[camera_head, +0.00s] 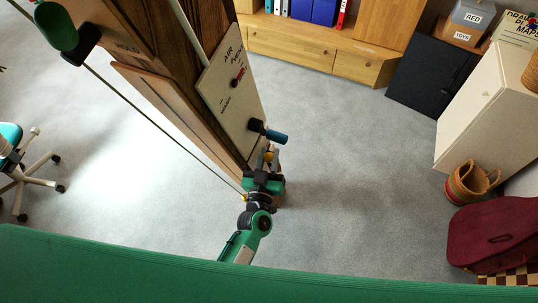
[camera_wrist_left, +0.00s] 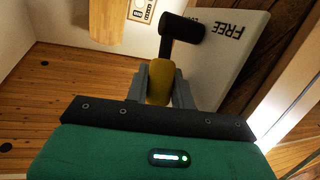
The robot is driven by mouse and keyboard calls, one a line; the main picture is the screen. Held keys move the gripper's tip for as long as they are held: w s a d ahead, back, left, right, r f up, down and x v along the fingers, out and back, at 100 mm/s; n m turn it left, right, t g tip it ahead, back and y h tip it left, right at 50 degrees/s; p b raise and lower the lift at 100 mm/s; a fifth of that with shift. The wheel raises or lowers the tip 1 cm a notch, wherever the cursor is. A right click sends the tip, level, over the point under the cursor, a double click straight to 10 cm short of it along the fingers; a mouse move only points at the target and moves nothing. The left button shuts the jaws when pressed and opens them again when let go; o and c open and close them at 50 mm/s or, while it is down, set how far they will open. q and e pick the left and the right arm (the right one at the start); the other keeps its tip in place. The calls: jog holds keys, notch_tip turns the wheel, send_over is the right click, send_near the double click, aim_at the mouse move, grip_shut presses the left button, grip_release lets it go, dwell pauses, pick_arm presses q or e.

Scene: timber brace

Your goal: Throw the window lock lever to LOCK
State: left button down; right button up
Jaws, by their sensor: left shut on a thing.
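The lock lever shows in the left wrist view as a black pivot piece (camera_wrist_left: 183,38) with a yellow grip (camera_wrist_left: 159,88) below it. Behind it is a pale plate (camera_wrist_left: 226,58) that reads FREE, seen upside down; a second label is mostly hidden by the pivot. My left gripper (camera_wrist_left: 160,84) is shut on the yellow grip, one grey finger on each side. In the head view my left gripper (camera_head: 268,165) is low beside the wooden post, and a bit of the yellow grip (camera_head: 268,155) shows there. My right gripper is not in view.
A white AIR VENT panel (camera_head: 226,100) carries a small red lever (camera_head: 238,77). A blue handle (camera_head: 275,137) sticks out just above my left gripper. A green knob (camera_head: 55,26) is at upper left. Open grey floor (camera_head: 345,150) lies to the right.

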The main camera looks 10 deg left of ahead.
pick_arm(q)
jog(key=shift+r, duration=0.1)
jog(key=c, duration=1.5)
grip_release()
jog(key=shift+o, duration=0.2)
jog(key=shift+s+f, duration=0.25)
jog(key=shift+s, duration=0.2)
jog(key=s+a+f+b, duration=0.1)
jog(key=s+b, duration=0.3)
jog(key=s, duration=0.8)
jog(key=shift+s+f, duration=0.25)
jog(key=shift+s, duration=0.1)
jog(key=shift+a+f, duration=0.1)
